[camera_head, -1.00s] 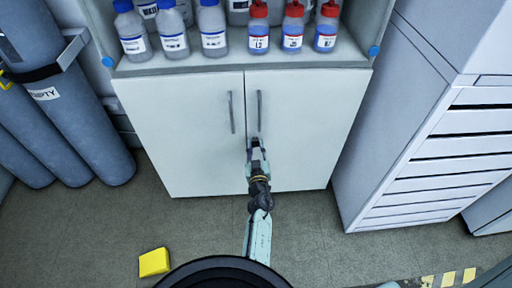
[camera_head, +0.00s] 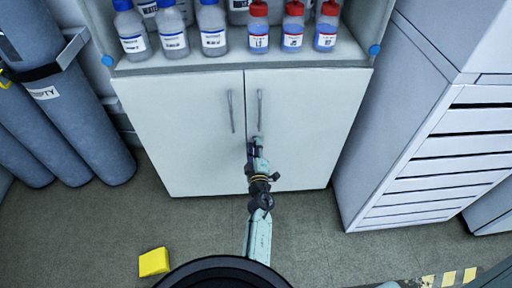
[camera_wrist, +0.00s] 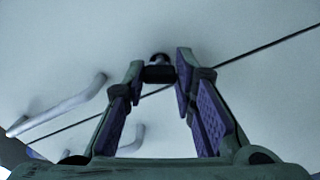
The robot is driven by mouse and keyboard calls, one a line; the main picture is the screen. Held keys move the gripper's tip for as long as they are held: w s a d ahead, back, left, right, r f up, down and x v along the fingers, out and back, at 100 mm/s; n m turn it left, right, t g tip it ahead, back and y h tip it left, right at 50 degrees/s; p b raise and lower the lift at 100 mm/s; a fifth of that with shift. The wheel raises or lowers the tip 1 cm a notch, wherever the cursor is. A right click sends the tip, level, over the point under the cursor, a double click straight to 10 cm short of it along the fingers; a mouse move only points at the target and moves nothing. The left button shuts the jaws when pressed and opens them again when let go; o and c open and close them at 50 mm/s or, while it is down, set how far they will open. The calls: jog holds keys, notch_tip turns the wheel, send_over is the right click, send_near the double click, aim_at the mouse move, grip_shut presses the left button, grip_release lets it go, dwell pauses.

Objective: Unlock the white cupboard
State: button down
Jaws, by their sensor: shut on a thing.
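The white cupboard (camera_head: 205,150) stands ahead with both doors closed and two upright grey handles, the left one (camera_head: 230,111) and the right one (camera_head: 260,110). My gripper (camera_head: 254,144) is at the right door, just below its handle and close to the seam. In the wrist view my gripper (camera_wrist: 160,72) is shut on a small dark key-like piece (camera_wrist: 158,75). A small round metal lock (camera_wrist: 159,58) shows right behind that piece on the door face. The door seam (camera_wrist: 255,50) runs slanted across the wrist view.
Blue-capped bottles (camera_head: 172,38) and red-capped bottles (camera_head: 292,38) stand on the shelf (camera_head: 240,60) above the doors. Grey cylinders (camera_head: 80,120) stand left, a grey drawer cabinet (camera_head: 400,130) right. A yellow block (camera_head: 154,262) lies on the floor.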

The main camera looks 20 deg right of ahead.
jog(key=n, duration=0.5)
jog(key=shift+b, duration=0.3)
jog(key=shift+r+n, duration=0.1)
jog(key=shift+n, duration=0.2)
jog(key=c, duration=1.3)
grip_release()
jog(key=shift+s, duration=0.1)
jog(key=v, duration=0.7)
jog(key=shift+s+a, duration=0.1)
jog(key=shift+s, duration=0.05)
